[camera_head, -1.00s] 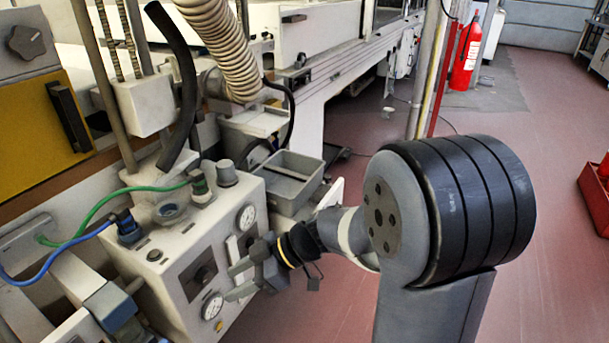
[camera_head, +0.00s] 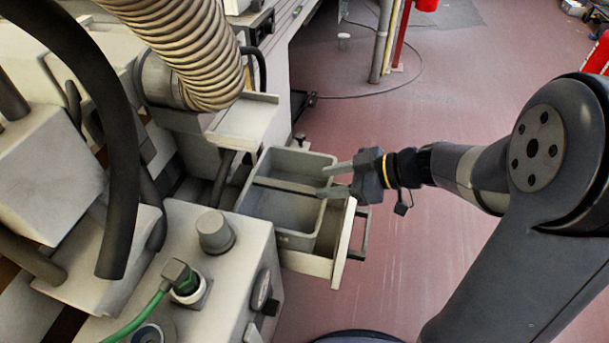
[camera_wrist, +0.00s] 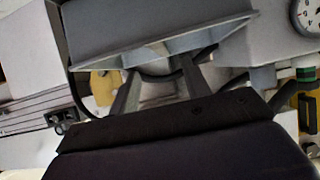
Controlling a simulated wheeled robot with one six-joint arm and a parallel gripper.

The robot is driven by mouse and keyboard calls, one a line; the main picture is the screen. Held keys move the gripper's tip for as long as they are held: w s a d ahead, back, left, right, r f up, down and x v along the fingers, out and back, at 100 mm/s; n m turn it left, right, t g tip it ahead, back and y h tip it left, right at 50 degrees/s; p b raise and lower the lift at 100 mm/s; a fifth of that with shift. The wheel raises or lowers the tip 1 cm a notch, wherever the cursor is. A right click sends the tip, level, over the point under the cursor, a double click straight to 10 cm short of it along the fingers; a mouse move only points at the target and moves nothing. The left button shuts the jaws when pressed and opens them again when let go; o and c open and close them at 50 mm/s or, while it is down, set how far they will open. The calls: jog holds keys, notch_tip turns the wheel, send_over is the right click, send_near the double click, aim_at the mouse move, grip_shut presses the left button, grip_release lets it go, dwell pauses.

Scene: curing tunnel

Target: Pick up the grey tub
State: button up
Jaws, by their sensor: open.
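The grey tub (camera_head: 280,208) is a rectangular open box with a bar across its middle. It sits in a pulled-out pale drawer (camera_head: 343,243) at the machine's side, and its inside looks empty. My gripper (camera_head: 323,181) is open, its two fingers pointing left at the tub's right rim. In the head view the fingertips overlap that rim; I cannot tell whether they touch it. In the wrist view the tub (camera_wrist: 150,22) fills the top, just beyond the two spread fingers (camera_wrist: 157,88). Nothing is held between them.
A ribbed hose (camera_head: 195,50) and a thick black hose (camera_head: 118,130) hang left of the tub. A grey control box (camera_head: 190,255) with a knob and green cable stands in front left. The drawer handle (camera_head: 361,235) sticks out right. The red floor (camera_head: 390,290) right of the drawer is clear.

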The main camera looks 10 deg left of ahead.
aim_at(290, 186)
jog(key=x, duration=0.5)
jog(key=shift+a, duration=0.1)
jog(key=shift+r+x, duration=0.2)
jog(key=shift+x, duration=2.55)
jog(key=shift+a, duration=0.1)
jog(key=shift+s, duration=0.1)
grip_shut()
jog(key=shift+r, duration=0.1)
